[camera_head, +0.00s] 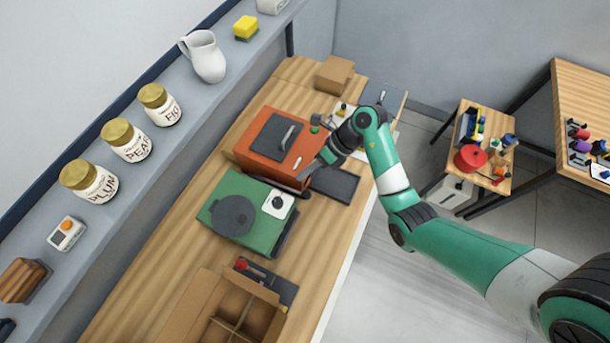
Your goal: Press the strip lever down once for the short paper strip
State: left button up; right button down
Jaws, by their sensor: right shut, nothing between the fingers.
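An orange machine (255,140) stands on the wooden bench, with a dark lid and handle (288,137), a green button (314,129) and a small white piece (297,163) near its front edge. I cannot tell for sure which part is the strip lever. My right gripper (305,174) is shut and empty, pointing down-left at the front right edge of the orange machine; I cannot tell if it touches. A dark plate (335,186) lies in front of this machine. No paper strip can be made out. My left gripper is not in view.
A green machine (228,190) with a dark disc stands nearer, then a red knob on a dark base (241,264) and a divided cardboard box (205,300). A shelf with jars (125,139) and a white jug (205,57) runs along the left. Side tables stand right.

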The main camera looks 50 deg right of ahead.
jog(key=b, duration=0.7)
send_over(309, 193)
jog(key=f, duration=0.6)
jog(key=shift+w+f, duration=0.25)
jog(key=shift+f, duration=0.15)
jog(key=shift+s+f+b, duration=0.2)
jog(key=shift+f+b, duration=0.25)
jog(key=shift+f, duration=0.4)
jog(key=shift+f, duration=0.15)
dwell(0.4)
jog(key=shift+f, duration=0.3)
